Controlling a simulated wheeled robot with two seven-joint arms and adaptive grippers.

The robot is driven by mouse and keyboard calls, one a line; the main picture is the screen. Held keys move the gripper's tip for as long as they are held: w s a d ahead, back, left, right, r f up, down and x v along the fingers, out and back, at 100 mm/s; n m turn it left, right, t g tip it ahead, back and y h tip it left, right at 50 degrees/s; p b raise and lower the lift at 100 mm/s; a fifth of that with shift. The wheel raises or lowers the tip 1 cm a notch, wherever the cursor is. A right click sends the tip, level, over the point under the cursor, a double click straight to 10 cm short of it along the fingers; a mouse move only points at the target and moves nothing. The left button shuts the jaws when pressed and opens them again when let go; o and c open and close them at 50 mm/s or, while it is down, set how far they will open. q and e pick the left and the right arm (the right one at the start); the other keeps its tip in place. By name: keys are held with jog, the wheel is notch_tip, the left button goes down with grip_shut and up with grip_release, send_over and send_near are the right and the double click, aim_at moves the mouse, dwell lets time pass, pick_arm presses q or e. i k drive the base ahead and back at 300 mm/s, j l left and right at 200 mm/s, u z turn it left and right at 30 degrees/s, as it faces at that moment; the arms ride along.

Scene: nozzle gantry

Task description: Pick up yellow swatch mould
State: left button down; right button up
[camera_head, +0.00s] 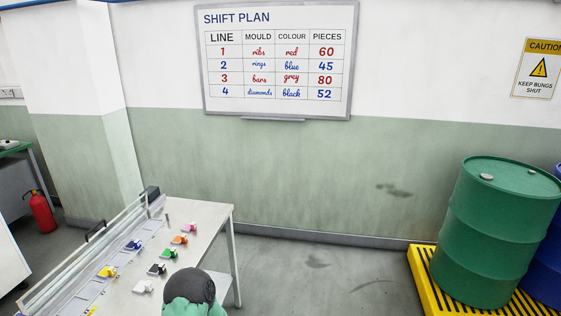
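A small yellow piece (107,271), which looks like the yellow swatch mould, sits at the left side of the pale table, beside the long grey rail (62,286). It is small in the view, so its exact shape and whether it touches the rail are hard to tell. Another bit of yellow (91,310) shows at the bottom edge, mostly cut off. Neither of my grippers is in view.
Blue (134,244), black (157,269), white (143,288), green (169,253), orange (180,240) and pink (189,228) pieces share the table (208,218). A green drum (490,235) stands on a yellow pallet (423,272) at right. Floor between is clear.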

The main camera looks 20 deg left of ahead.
aim_at(106, 272)
jog(key=i+u, duration=0.2)
jog(key=i, duration=0.75)
jog(key=i+u, duration=0.2)
jog(key=i, duration=0.75)
jog(key=i+u, duration=0.3)
jog(key=u, duration=0.15)
jog(key=i+l+u, duration=0.2)
jog(key=u, duration=0.25)
jog(key=i+l+u, duration=0.25)
jog(key=u, duration=0.2)
jog(key=i, duration=0.05)
